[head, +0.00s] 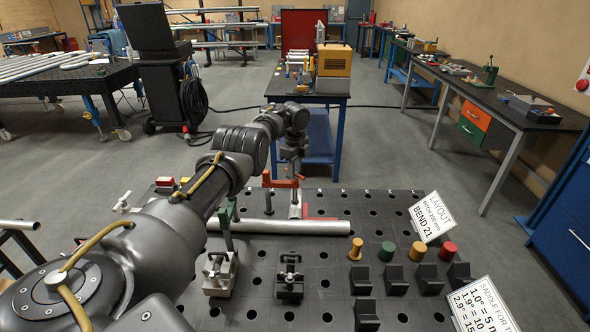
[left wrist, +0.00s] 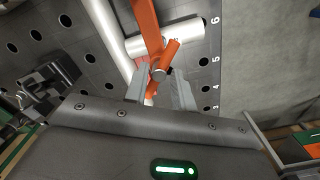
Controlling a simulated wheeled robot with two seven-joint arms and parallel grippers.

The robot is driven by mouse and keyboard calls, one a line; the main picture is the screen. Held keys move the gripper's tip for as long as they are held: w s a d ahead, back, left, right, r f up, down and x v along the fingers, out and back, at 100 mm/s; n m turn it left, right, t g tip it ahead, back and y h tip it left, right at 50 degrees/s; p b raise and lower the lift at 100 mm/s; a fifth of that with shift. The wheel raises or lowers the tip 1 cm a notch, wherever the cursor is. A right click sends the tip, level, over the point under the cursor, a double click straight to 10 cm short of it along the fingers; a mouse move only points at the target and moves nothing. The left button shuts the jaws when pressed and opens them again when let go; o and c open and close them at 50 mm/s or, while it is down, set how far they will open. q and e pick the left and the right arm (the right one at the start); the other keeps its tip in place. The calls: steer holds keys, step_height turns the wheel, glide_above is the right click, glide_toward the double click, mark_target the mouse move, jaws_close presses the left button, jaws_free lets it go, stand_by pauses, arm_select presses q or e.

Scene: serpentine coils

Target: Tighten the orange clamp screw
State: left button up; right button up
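The orange clamp (head: 283,183) stands at the far edge of the dark perforated table, by the pale pipe (head: 290,227). In the left wrist view its orange bar (left wrist: 147,24) crosses above the pipe (left wrist: 180,34), and the orange clamp screw (left wrist: 170,54) ends in a round grey tip. My left gripper (head: 293,170) reaches down over the clamp from the far side of my arm. In the left wrist view its fingers (left wrist: 161,92) are apart, one on each side of the screw's end; I cannot tell whether they touch it. My right gripper is not in view.
A green clamp (head: 228,213) stands left of the orange one. Grey fixture blocks (head: 219,273), black blocks (head: 396,279), coloured pegs (head: 387,251) and a layout sign (head: 430,216) occupy the near and right parts of the table. A blue cart (head: 318,140) stands behind.

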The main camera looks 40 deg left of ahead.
arm_select(q)
steer(key=shift+o, duration=1)
step_height(320, 180, up, 11)
steer(key=b, duration=0.2)
steer(key=shift+b, duration=0.3)
steer(key=shift+f, duration=0.15)
